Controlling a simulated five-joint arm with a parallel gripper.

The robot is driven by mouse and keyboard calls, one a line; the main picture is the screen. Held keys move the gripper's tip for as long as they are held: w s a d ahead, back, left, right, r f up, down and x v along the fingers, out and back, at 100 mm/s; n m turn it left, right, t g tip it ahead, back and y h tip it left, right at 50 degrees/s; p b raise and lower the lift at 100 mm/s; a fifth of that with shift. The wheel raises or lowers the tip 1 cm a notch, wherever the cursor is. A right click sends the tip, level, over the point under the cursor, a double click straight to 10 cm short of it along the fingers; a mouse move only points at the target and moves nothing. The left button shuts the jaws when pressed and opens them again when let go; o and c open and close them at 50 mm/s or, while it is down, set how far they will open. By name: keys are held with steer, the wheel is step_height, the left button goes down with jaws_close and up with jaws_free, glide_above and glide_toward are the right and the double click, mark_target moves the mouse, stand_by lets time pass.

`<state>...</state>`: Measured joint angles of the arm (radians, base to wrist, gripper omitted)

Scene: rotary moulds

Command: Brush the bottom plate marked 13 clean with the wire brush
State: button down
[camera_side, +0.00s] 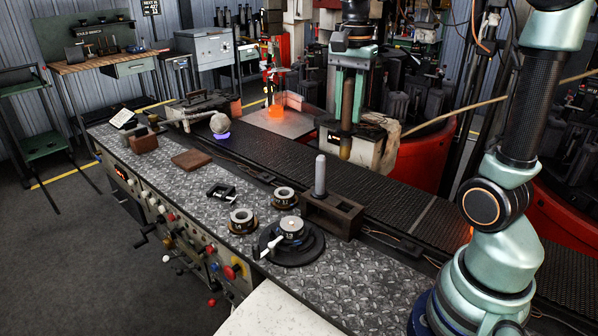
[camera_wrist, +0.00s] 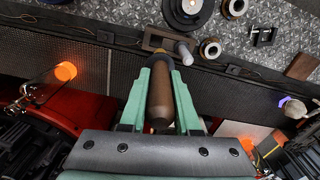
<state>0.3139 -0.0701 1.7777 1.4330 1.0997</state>
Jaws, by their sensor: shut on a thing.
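The bottom plate marked 13 (camera_side: 291,227) sits on a black round turntable (camera_side: 308,250) on the metal bench; the turntable is at the top edge of the wrist view (camera_wrist: 181,20). My gripper (camera_side: 346,125) is shut on the wire brush (camera_side: 346,146), which hangs upright, tip down. In the wrist view, the brush's brown wooden handle (camera_wrist: 161,98) lies between my green fingers. The brush is behind the plate in the side view, well apart from it. The brush's bristles cannot be made out clearly. Any dirt on the plate is too small to tell.
Two other ring plates, marked 14 (camera_side: 242,219) and apparently 17 (camera_side: 285,197), lie beside the turntable. A brown holder (camera_side: 333,214) with an upright grey cylinder (camera_side: 320,175) stands close to it. A black clamp (camera_side: 221,193) lies left. A dark conveyor (camera_side: 391,199) runs behind.

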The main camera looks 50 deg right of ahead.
steer(key=w+a+f, duration=0.7)
steer(key=w+a, duration=0.1)
steer(key=a, duration=0.3)
steer(key=shift+s+f, duration=1.95)
steer(key=shift+f, duration=1.8)
steer(key=w+r, duration=0.3)
steer(key=r, duration=0.5)
steer(key=shift+w, duration=0.35)
steer(key=shift+d, duration=0.1)
